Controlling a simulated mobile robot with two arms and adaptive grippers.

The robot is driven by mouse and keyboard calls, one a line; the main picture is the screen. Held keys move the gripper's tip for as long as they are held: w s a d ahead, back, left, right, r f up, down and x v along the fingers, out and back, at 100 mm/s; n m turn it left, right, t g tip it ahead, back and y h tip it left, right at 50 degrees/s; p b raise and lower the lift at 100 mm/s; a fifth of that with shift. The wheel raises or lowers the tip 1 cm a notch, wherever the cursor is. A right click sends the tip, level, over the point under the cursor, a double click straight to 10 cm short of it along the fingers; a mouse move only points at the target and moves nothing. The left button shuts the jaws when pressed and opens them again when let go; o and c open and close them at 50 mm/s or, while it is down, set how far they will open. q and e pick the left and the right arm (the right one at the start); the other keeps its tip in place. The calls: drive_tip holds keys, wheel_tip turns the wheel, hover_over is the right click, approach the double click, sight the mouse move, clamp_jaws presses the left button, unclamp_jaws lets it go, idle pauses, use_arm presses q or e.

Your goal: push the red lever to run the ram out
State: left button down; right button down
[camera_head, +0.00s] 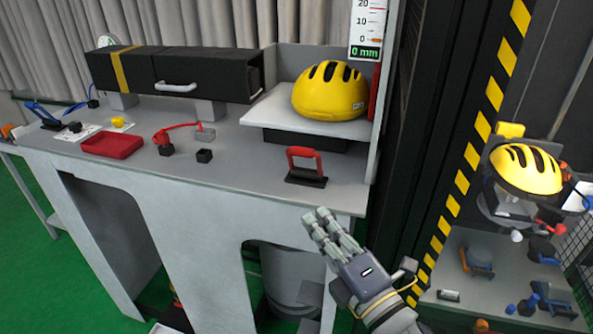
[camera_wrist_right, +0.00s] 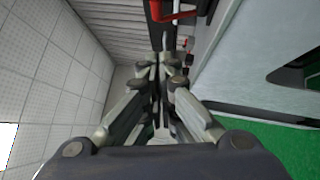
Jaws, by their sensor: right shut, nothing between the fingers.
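The red lever (camera_head: 304,160) is a red U-shaped handle on a black base near the front right edge of the grey bench (camera_head: 235,160). It stands upright. My right gripper (camera_head: 321,220) is shut and empty, its fingertips pointing up toward the lever from just in front of the bench edge. There is a gap between the fingertips and the lever. In the right wrist view, the shut right gripper (camera_wrist_right: 162,72) points away from the camera, with a red bar (camera_wrist_right: 178,14) at the top edge of the picture. The ram cannot be made out. My left gripper is out of view.
A yellow helmet (camera_head: 330,91) rests on a raised pale plate behind the lever. A gauge (camera_head: 367,50) above it reads 0 mm. A long black box (camera_head: 205,72), a red tray (camera_head: 112,145) and small parts fill the left. A dark striped column (camera_head: 460,150) stands at right.

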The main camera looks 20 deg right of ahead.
idle(0.3)
drive_tip(key=d+p+x, duration=0.2)
drive_tip(key=p+x, duration=0.3)
drive_tip(key=x, duration=0.8)
drive_tip(key=shift+w+d+r+p, duration=0.2)
drive_tip(key=shift+d+p, duration=0.2)
drive_tip(key=shift+d, duration=0.05)
drive_tip(key=shift+w, duration=0.15)
